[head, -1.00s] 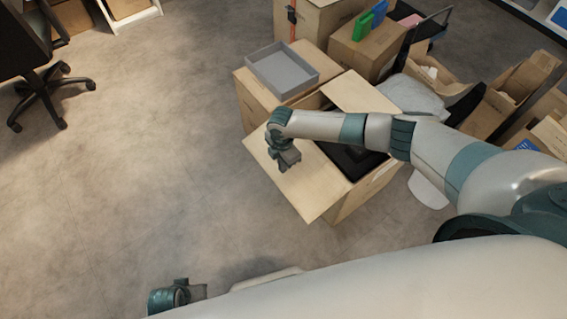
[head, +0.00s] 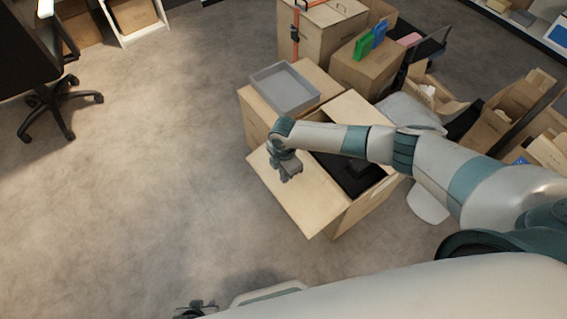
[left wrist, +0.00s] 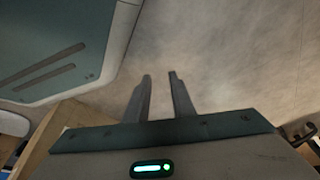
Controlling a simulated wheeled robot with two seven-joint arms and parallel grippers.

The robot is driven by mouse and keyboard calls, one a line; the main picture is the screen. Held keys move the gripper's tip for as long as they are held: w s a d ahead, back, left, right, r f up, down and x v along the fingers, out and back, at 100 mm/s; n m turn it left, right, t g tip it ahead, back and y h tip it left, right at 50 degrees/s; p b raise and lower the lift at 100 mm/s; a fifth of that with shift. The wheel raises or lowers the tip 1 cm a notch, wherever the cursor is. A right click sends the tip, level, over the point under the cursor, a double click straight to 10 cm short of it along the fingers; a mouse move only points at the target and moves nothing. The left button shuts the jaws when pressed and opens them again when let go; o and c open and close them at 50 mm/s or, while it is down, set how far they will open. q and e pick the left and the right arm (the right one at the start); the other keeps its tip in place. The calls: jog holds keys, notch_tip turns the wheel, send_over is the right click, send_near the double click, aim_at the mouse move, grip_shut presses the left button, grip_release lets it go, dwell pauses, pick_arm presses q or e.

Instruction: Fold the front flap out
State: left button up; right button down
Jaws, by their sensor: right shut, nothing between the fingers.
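The open carton (head: 358,218) stands on the floor right of centre in the head view, with dark contents (head: 345,172) inside. Its front flap (head: 301,205) sticks out from the carton's rim to the lower left and looks fairly flat. My right gripper (head: 291,175) is shut and empty, over the flap's upper part; I cannot tell whether it touches. My right arm crosses over the carton and hides part of it. My left gripper (head: 197,308) is at the bottom edge of the head view, away from the carton. Its fingers are apart and empty in the left wrist view (left wrist: 160,76).
A grey tray (head: 284,89) sits on a carton behind the open one. More cartons, one with green and blue items (head: 370,42), stand at the back right. An office chair (head: 52,100) is at the left. The floor (head: 150,180) between is clear.

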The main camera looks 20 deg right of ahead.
pick_arm(q)
jog(key=w+d+r+t+h+p, duration=0.1)
jog(key=w+d+r+t+p, duration=0.2)
jog(key=d+r+t+p, duration=0.1)
jog(key=shift+w+d+r+p, duration=0.15)
jog(key=shift+w+d+p, duration=0.15)
jog(key=shift+w+d, duration=0.15)
jog(key=shift+d, duration=0.1)
